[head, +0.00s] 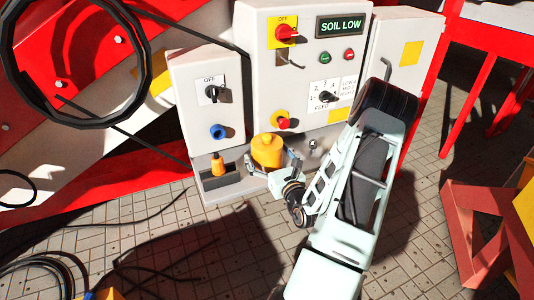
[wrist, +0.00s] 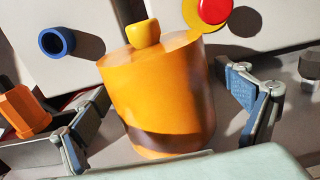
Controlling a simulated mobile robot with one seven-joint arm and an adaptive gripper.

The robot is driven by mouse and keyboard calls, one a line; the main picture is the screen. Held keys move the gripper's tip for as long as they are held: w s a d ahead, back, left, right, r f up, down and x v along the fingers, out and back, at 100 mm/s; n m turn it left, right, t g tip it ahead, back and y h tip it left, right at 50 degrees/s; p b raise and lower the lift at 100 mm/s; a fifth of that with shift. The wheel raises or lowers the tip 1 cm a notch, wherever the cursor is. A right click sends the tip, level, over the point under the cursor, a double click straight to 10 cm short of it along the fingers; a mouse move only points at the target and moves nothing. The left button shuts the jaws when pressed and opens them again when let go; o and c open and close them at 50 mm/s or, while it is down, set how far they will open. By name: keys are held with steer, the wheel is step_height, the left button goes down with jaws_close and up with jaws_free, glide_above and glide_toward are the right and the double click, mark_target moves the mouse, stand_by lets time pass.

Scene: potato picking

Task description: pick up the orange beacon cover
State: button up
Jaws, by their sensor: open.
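The orange beacon cover (head: 266,151) is a rounded cylinder with a small knob on top. It stands on the grey ledge at the foot of the control panel. In the wrist view the cover (wrist: 160,95) fills the middle and looks slightly tilted. My gripper (head: 271,163) is open, with one finger on each side of the cover. The cover's lower edge is partly hidden by my gripper's pale body.
A smaller orange piece (head: 218,165) stands in a dark tray left of the cover; it also shows in the wrist view (wrist: 22,108). Behind are a blue socket (head: 217,131), a red button (head: 283,123) and a black switch (head: 212,93). Cables lie on the tiled floor at left.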

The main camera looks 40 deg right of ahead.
steer(key=shift+w, duration=0.1)
steer(key=shift+c, duration=0.4)
steer(key=c, duration=1.2)
steer(key=shift+c, duration=0.2)
